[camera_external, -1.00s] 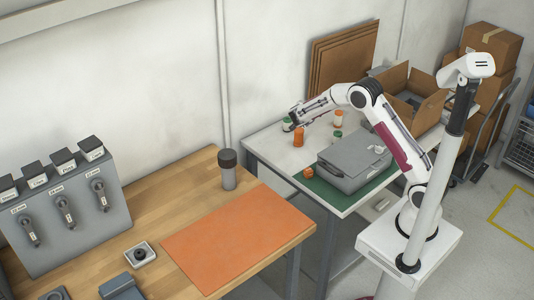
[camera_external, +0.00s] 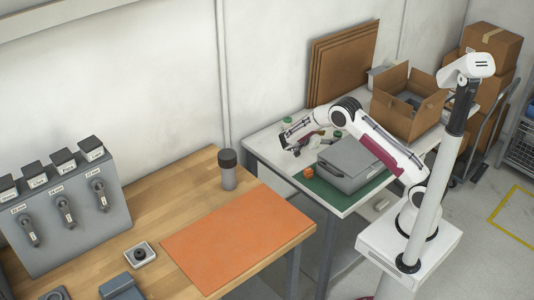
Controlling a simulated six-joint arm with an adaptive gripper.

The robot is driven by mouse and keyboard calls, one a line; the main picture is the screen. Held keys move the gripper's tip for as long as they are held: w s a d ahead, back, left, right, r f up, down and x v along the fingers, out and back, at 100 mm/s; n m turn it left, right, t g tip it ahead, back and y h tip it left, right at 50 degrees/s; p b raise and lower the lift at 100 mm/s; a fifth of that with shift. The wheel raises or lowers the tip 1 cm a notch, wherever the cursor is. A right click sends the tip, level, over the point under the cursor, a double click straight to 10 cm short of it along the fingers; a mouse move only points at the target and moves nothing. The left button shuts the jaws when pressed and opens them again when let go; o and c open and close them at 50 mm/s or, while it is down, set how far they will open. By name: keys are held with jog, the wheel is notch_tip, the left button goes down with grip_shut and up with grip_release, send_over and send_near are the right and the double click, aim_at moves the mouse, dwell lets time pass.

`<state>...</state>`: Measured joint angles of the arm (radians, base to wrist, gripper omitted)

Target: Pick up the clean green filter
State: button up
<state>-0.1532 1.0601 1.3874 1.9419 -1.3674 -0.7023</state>
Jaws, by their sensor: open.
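Two small green-topped pieces show on the white table. One green piece (camera_external: 287,120) is at the back left edge of the table, just above my forearm in the picture. The other green-topped piece (camera_external: 337,134) is behind the grey case. They are too small to tell which is the clean filter. My gripper (camera_external: 291,148) is open, low over the left part of the table, in front of the back-left green piece. Its fingertips are small and partly merge with the white surface, and I see nothing held. My arm hides part of the table behind it.
A grey case (camera_external: 352,160) sits on a green mat (camera_external: 333,197) right of my gripper. An orange piece (camera_external: 310,174) lies at the mat's left edge. An open cardboard box (camera_external: 408,120) stands at the back right. The wooden bench's orange mat (camera_external: 238,238) is clear.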

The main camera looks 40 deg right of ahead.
aim_at(335, 137)
jog(key=shift+d, duration=0.1)
jog(key=shift+x, duration=1.2)
jog(key=shift+d, duration=0.1)
jog(key=shift+x, duration=2.55)
jog(key=shift+f, duration=0.2)
jog(key=c, duration=1.1)
